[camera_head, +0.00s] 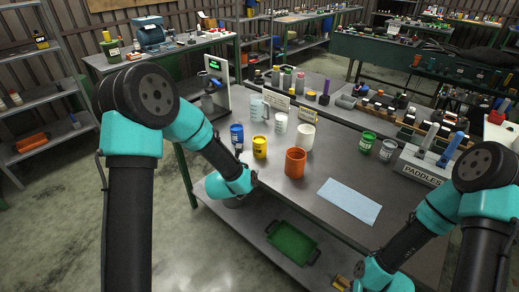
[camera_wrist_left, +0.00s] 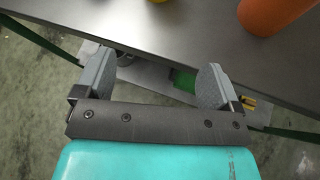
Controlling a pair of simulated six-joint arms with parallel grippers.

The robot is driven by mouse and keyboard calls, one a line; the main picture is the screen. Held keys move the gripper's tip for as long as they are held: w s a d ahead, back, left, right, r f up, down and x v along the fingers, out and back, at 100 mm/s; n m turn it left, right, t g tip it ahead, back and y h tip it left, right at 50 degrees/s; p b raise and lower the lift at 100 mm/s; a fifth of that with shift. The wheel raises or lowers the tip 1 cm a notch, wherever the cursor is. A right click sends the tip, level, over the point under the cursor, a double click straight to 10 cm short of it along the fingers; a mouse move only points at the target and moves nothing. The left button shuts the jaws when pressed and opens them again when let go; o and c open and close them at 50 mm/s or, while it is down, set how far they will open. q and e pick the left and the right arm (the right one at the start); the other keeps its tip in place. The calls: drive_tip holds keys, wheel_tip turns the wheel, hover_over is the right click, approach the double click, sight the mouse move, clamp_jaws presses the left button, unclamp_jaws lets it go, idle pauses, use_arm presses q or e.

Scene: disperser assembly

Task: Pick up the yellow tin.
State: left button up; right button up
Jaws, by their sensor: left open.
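The yellow tin (camera_head: 260,147) stands upright on the grey workbench (camera_head: 240,110), between a blue tin (camera_head: 237,133) and an orange cup (camera_head: 295,162). In the left wrist view only a sliver of the yellow tin (camera_wrist_left: 160,1) shows at the top edge. My left gripper (camera_wrist_left: 155,78) is open with nothing between its fingers. It is at the near edge of the bench, on the near side of the yellow tin and apart from it. In the head view its fingers are mostly hidden by my wrist. My right arm reaches the bottom edge of the head view; its fingers do not show.
A light blue sheet (camera_head: 350,201) lies right of the orange cup. White cups (camera_head: 305,136) and a green tin (camera_head: 367,142) stand farther back. A paddles holder (camera_head: 423,166) is at the right. A green tray (camera_head: 291,243) lies on the lower shelf.

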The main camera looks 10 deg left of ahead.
sight(257, 151)
use_arm(q)
drive_tip(key=r+n, duration=0.1)
drive_tip(key=w+r+n, duration=0.1)
drive_tip(key=r+n+t, duration=0.1)
drive_tip(key=shift+w+d, duration=0.1)
drive_tip(key=shift+w, duration=0.2)
drive_tip(key=shift+f, duration=0.1)
drive_tip(key=x, duration=1.2)
drive_tip(key=shift+f, duration=0.1)
drive_tip(key=shift+x, duration=2.65)
drive_tip(key=shift+c, duration=0.3)
drive_tip(key=c, duration=1.1)
